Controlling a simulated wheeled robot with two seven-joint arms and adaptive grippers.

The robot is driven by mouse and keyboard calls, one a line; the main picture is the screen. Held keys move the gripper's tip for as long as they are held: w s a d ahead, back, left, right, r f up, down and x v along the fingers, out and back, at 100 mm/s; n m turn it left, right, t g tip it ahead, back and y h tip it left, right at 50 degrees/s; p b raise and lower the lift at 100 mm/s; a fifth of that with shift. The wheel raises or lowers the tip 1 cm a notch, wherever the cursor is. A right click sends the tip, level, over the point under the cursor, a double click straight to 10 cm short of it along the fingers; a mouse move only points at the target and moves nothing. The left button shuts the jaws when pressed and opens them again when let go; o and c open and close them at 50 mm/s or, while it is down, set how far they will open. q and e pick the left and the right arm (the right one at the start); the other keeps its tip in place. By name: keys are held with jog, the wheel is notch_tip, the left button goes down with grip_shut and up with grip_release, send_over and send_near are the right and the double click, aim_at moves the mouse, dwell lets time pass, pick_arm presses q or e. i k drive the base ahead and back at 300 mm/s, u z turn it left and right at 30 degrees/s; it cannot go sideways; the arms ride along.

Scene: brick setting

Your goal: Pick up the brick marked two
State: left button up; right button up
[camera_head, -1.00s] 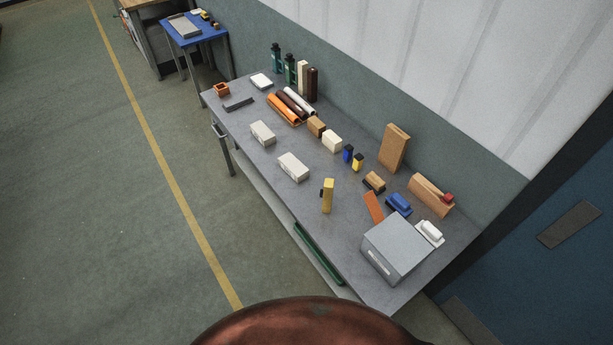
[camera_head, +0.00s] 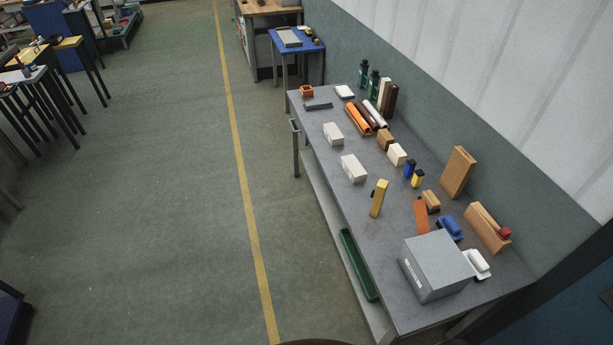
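Two pale, whitish bricks lie apart along the front edge of the long grey table (camera_head: 330,122). One pale brick (camera_head: 333,133) is farther away and the other pale brick (camera_head: 353,169) is nearer. Another cream block (camera_head: 397,154) and a tan block (camera_head: 385,139) lie behind them. The number marks are too small to read, so I cannot tell which brick is marked two. Neither of my grippers shows in the head view.
A yellow upright block (camera_head: 379,198), a grey box (camera_head: 436,265), an orange plate (camera_head: 421,216) and a tall wooden block (camera_head: 458,172) stand on the table's near half. A green tray (camera_head: 359,265) sits on the lower shelf. The floor (camera_head: 180,220) left of the table is clear.

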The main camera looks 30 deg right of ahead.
aim_at(352, 167)
jog(key=z, duration=0.05)
jog(key=i, duration=1)
jog(key=z, duration=0.2)
